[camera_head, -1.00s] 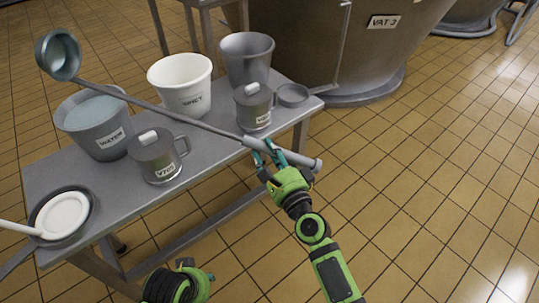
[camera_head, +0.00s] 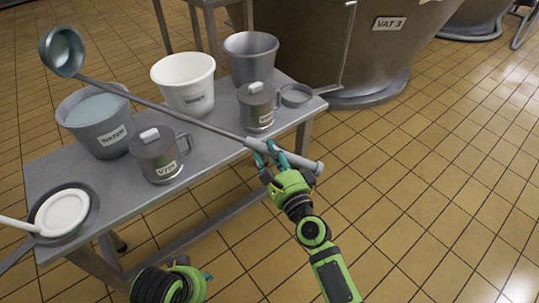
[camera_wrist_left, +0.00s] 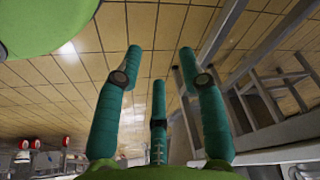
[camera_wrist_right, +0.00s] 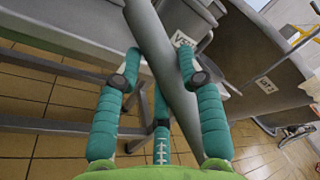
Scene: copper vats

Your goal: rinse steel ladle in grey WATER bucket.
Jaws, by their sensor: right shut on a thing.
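The steel ladle has a long grey handle and a round bowl (camera_head: 62,52). The bowl is up at the far left, above and behind the grey WATER bucket (camera_head: 104,140), apart from the water. The bucket stands on the bench and holds bluish water (camera_head: 97,108). My right gripper (camera_head: 272,158) is shut on the handle near its end, at the bench's front edge. In the right wrist view the handle (camera_wrist_right: 160,60) passes between the fingers (camera_wrist_right: 158,85). My left gripper (camera_head: 205,275) is low at the bottom of the head view. In the left wrist view its fingers (camera_wrist_left: 157,75) are spread and empty.
On the bench (camera_head: 215,155) stand a white WHEY bucket (camera_head: 185,95), an empty grey bucket (camera_head: 250,62), and two lidded, labelled mugs (camera_head: 157,158) (camera_head: 257,105). A dish with a white disc (camera_head: 62,212) lies at the left end. VAT 3 (camera_head: 350,50) stands behind.

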